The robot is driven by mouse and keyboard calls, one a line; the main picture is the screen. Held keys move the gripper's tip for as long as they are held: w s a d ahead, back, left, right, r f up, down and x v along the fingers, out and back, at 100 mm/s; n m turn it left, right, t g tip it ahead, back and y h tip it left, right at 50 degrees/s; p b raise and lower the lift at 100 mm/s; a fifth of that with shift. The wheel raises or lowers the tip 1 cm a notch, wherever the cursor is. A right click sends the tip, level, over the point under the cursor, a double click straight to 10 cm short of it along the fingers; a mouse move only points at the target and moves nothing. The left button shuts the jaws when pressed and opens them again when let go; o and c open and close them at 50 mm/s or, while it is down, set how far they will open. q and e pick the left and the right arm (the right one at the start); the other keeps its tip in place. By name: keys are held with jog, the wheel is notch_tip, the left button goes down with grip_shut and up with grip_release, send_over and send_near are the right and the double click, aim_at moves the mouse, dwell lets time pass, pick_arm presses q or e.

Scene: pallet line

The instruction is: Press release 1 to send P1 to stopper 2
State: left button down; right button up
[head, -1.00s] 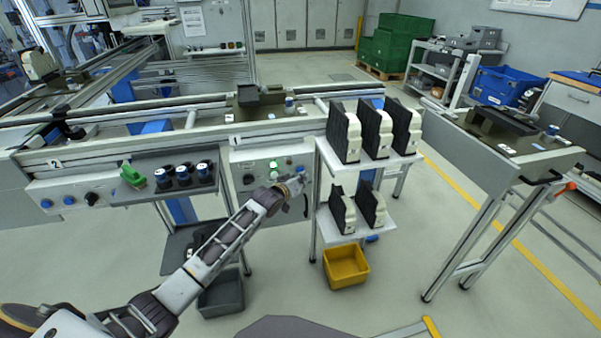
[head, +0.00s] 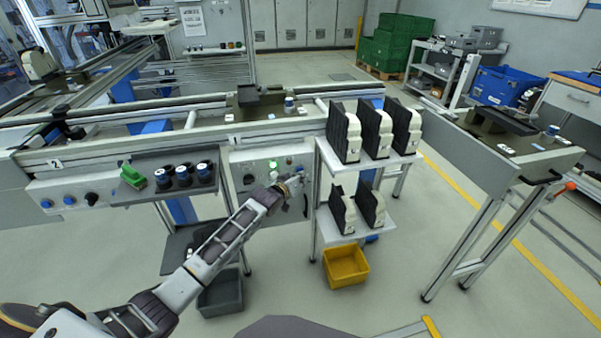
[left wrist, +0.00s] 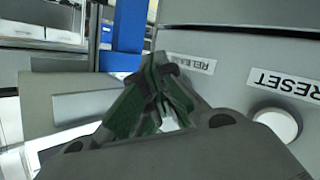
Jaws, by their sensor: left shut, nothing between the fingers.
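A dark pallet (head: 262,103) sits on the conveyor above the label "1" (head: 236,141). Below it is the station 1 control panel (head: 247,171), with a lit green button (head: 288,161) and other buttons. My left gripper (head: 299,181) is at the right part of this panel. In the left wrist view its fingers (left wrist: 158,88) are shut and empty, in front of a label starting "RELEA" (left wrist: 190,63). They hide the button by that label; I cannot tell whether they touch it. A white button (left wrist: 278,122) is beside the "RESET" label (left wrist: 285,85). My right gripper is not in view.
A white rack (head: 320,150) with black-and-white parts stands just right of the panel. A yellow bin (head: 346,267) and a grey bin (head: 221,293) are below. A tray (head: 165,178) with dark cylinders and a green part is left of the panel. Station 2 (head: 60,195) is farther left.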

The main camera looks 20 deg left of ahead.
pick_arm(q)
jog(key=shift+s, duration=0.1)
jog(key=shift+s+d+p, duration=0.4)
jog(key=shift+s+p, duration=0.25)
jog(key=shift+p, duration=0.2)
